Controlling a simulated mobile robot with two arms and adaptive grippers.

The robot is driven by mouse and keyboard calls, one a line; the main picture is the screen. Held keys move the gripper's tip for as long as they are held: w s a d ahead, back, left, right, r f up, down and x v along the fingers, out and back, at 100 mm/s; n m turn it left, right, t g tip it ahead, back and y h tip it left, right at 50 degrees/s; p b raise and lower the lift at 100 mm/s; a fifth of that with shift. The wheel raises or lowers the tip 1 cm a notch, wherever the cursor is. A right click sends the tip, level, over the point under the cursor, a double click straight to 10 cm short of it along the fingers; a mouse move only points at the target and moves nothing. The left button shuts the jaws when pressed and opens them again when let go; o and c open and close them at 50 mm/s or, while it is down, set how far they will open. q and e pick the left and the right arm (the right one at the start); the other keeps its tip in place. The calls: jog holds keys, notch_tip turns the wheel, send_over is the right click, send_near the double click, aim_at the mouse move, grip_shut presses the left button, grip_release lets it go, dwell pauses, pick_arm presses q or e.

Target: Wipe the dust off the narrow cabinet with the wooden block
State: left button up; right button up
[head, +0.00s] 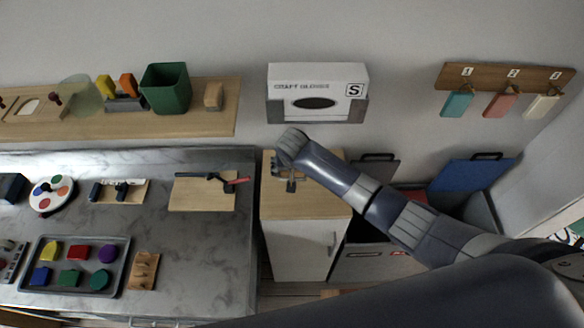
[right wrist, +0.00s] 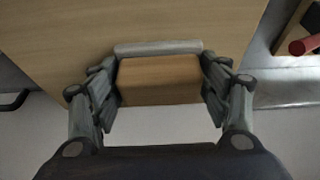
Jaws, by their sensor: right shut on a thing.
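The narrow cabinet (head: 310,250) stands between the marble counter and the grey bins, with a white front and a light wood top (head: 322,202). My right gripper (head: 285,178) is over the back left part of that top. In the right wrist view my gripper (right wrist: 160,85) is shut on the wooden block (right wrist: 160,80), a light brown block with a pale grey strip along one side. The block is over the edge of the cabinet's wood top (right wrist: 170,20); I cannot tell whether it touches. I cannot make out any dust. My left gripper is out of view.
A white glove box (head: 317,85) hangs above the cabinet. The counter (head: 160,240) on the left holds a tray (head: 122,286) and a board with a red-handled tool (head: 237,184). A wooden shelf (head: 120,125) is above it. Bins with a blue lid (head: 470,172) stand right.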

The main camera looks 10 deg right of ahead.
notch_tip(320, 180, up, 3)
jog(key=p, duration=0.2)
jog(key=shift+w+d+f+p, duration=0.1)
jog(key=shift+f+p, duration=0.05)
jog(key=shift+p, duration=0.15)
jog(key=shift+r+p, duration=0.45)
jog(key=shift+r, duration=1)
